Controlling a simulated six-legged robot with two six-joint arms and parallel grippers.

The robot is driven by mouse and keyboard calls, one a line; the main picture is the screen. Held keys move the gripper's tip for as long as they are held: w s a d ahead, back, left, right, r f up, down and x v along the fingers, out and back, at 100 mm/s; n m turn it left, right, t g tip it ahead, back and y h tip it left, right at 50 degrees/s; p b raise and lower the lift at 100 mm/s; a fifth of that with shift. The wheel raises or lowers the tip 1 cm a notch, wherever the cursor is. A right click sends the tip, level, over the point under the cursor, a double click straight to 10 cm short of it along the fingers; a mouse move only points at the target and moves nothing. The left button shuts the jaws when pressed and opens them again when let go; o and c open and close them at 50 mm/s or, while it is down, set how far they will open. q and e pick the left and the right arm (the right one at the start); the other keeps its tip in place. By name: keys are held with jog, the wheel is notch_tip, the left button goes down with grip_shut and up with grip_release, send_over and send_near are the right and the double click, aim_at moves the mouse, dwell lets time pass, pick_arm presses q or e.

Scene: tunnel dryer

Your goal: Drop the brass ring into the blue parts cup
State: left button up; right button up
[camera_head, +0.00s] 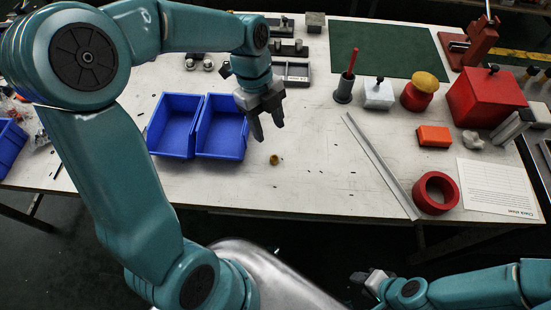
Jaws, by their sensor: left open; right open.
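A small brass ring (274,160) lies on the white table, to the right of two blue open bins. The left blue bin (152,138) and the right blue bin (222,155) stand side by side and look empty; I cannot tell which is the blue parts cup. My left gripper (267,131) is open and empty, fingers pointing down, beside the right bin and just behind the ring in the picture. It appears apart from the ring, though its exact height is unclear. My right gripper (364,279) is open and empty, low in front of the table.
A long metal strip (380,165) lies right of the ring, with a red tape roll (435,192) beyond it. An orange block (434,136), a red box (484,97) and a paper sheet (497,188) are further right. The table around the ring is clear.

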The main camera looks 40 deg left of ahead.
pick_arm(q)
send_over(273, 158)
jog(key=a, duration=0.1)
jog(key=f, duration=0.4)
jog(key=shift+w+f, duration=0.1)
jog(key=shift+w, duration=0.2)
jog(key=x, duration=0.3)
jog(key=a+x, duration=0.1)
jog(key=x, duration=0.1)
jog(key=shift+d+f+b, duration=0.1)
jog(key=shift+f+b, duration=0.25)
jog(key=shift+f, duration=0.1)
grip_shut()
